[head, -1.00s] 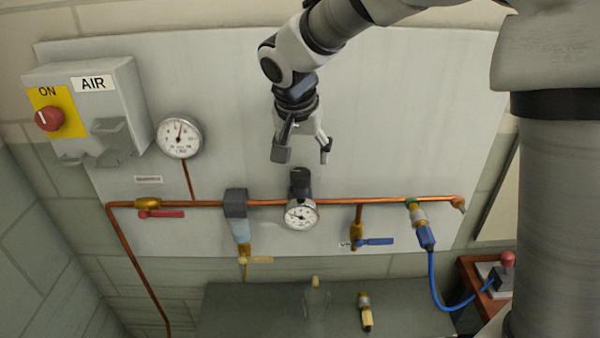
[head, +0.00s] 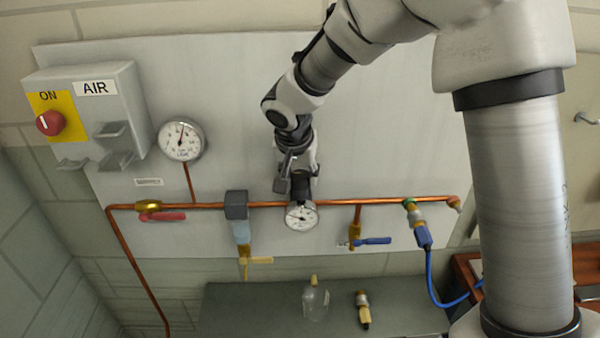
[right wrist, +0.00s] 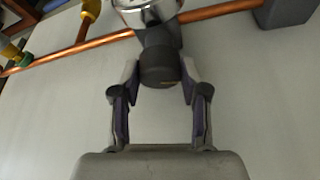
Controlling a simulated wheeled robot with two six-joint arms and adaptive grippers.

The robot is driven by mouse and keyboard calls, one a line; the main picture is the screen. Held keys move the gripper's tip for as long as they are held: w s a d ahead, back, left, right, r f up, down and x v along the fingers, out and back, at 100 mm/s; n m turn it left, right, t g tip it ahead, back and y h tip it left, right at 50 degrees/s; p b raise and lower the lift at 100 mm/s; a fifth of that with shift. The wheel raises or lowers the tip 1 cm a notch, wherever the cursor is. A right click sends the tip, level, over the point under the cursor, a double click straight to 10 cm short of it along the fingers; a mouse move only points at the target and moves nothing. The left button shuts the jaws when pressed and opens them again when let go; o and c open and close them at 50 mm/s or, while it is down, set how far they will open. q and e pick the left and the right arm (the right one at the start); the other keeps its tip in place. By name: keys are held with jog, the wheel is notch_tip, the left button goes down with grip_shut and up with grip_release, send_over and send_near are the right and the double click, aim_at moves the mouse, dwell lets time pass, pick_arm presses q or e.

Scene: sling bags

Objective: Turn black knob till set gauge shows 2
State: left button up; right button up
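The black knob (head: 300,183) sits on top of the regulator on the copper pipe. The set gauge (head: 301,215), round with a white face, is just below it; its reading is too small to tell. My right gripper (head: 299,186) comes down from above, its fingers around the knob. In the right wrist view the knob (right wrist: 158,68) lies between the two fingertips (right wrist: 159,78), with narrow gaps at its sides, so the gripper looks open and not closed on it. The set gauge's rim (right wrist: 147,10) is cut off there. My left gripper is out of view.
A larger gauge (head: 181,141) hangs at left, beside the AIR box (head: 92,115) with a red knob (head: 49,123). The copper pipe (head: 350,202) carries a red-handled valve (head: 160,216) and a blue-handled valve (head: 375,240). A bottle (head: 315,300) stands on the shelf below.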

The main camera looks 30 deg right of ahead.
dwell(0.4)
jog(key=shift+d+n+t+b, duration=0.1)
jog(key=shift+n+t+b, duration=0.35)
jog(key=shift+n, duration=0.45)
jog(key=shift+n+y, duration=0.5)
jog(key=shift+n, duration=0.2)
jog(key=shift+r+n, duration=0.1)
jog(key=shift+n, duration=0.7)
jog(key=shift+d+n+t+y+p, duration=0.15)
jog(key=shift+n+t+y+p, duration=0.2)
jog(key=shift+n+y, duration=0.6)
jog(key=shift+n+h, duration=0.25)
jog(key=shift+n, duration=0.1)
jog(key=o, duration=1.1)
jog(key=shift+o, duration=0.2)
jog(key=shift+w, duration=0.15)
